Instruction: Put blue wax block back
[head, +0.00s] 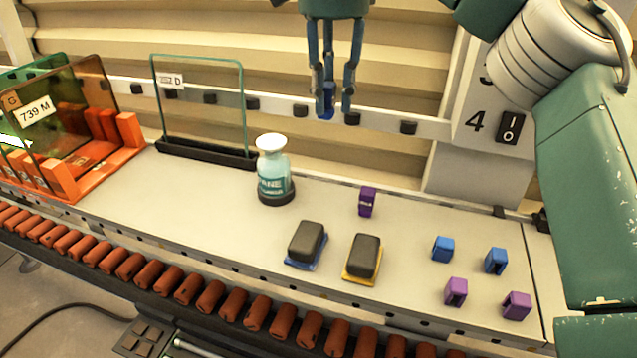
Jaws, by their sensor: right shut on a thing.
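My right gripper (331,104) hangs pointing down at the top middle of the head view, well above the back of the work surface. It is shut on a small blue wax block (326,103), which shows between its fingertips and is partly hidden by them. Two other blue blocks stand on the white surface at the right, one blue block (443,248) left of the other blue block (495,261). My left gripper is not in view.
Purple blocks (456,292) stand in front of the blue ones, and one purple block (367,201) stands alone farther back. Two dark-topped brushes (363,257), a bottle (273,173), a glass pane (205,105) and an orange rack (130,130) occupy the surface. Brown rollers (210,297) line the front.

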